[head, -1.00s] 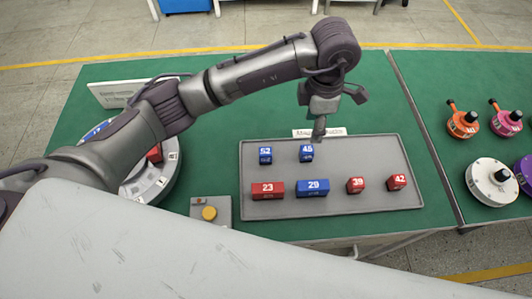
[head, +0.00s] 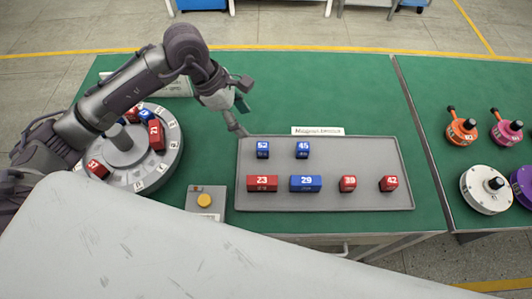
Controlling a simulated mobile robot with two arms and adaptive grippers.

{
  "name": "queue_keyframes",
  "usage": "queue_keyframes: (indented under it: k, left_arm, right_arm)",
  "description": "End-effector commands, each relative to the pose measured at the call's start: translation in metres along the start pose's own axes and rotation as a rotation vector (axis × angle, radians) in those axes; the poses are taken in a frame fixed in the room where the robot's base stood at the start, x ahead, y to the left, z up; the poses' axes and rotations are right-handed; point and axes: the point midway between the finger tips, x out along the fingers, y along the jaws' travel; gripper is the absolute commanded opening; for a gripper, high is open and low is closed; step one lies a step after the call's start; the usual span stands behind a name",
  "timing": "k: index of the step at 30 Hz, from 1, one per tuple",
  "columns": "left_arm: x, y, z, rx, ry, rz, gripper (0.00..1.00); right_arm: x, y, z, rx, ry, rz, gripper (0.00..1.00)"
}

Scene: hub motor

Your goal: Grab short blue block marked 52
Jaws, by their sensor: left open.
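The short blue block marked 52 (head: 262,150) stands on the grey tray (head: 330,200), at its back left. My left gripper (head: 240,118) is open and empty, above the tray's back left corner, a little behind and left of block 52 and apart from it. Another short blue block marked 45 (head: 302,149) stands to its right on the tray. My right gripper is not in view.
In the tray's front row are a long red block 23 (head: 262,183), a long blue block 29 (head: 306,183) and short red blocks 39 (head: 348,183) and 42 (head: 389,183). A round hub (head: 150,178) holding blocks and a yellow button box (head: 204,200) are left. Orange, pink and white round parts are right.

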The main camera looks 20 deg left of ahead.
Motion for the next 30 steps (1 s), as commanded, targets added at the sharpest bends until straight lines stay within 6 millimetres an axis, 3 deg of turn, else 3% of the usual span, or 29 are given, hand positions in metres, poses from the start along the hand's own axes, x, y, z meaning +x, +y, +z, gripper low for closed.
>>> queue_keyframes:
  k: [12, 20, 25, 30]
  left_arm:
    - [0.069, 0.000, -0.001, 0.000, -0.002, -0.001, 0.60]
    - [0.089, -0.001, -0.001, 0.000, -0.002, -0.001, 0.60]
    - [0.113, -0.002, -0.002, -0.002, 0.000, -0.004, 0.60]
    - [0.133, -0.001, -0.003, 0.000, -0.001, 0.000, 0.60]
  right_arm:
    - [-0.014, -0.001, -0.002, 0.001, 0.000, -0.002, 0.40]
    - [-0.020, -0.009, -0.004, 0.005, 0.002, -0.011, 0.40]
    - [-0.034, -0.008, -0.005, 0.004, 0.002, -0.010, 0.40]
    - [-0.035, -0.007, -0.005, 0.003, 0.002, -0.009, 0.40]
